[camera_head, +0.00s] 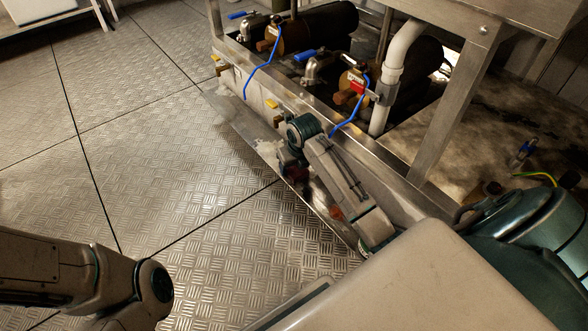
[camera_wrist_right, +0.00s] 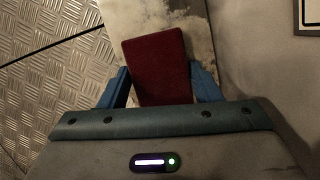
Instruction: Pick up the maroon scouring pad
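The maroon scouring pad (camera_wrist_right: 157,55) shows in the right wrist view as a dark red, slightly turned rectangle. It lies between the two blue fingers of my right gripper (camera_wrist_right: 159,72), with its far end reaching past the fingertips and its near end hidden behind the gripper body. The fingers are at or very near its side edges; I cannot tell whether they press on it. In the head view my right arm reaches down beside the metal frame, and the pad is not clear there. My left arm shows at the lower left, but its gripper is out of view.
A steel frame (camera_head: 437,110) with pumps, pipes and blue hoses (camera_head: 262,65) stands right beside my right arm. A pale, stained strip (camera_wrist_right: 160,15) shows past the pad. Free diamond-plate floor (camera_head: 150,150) spreads to the left.

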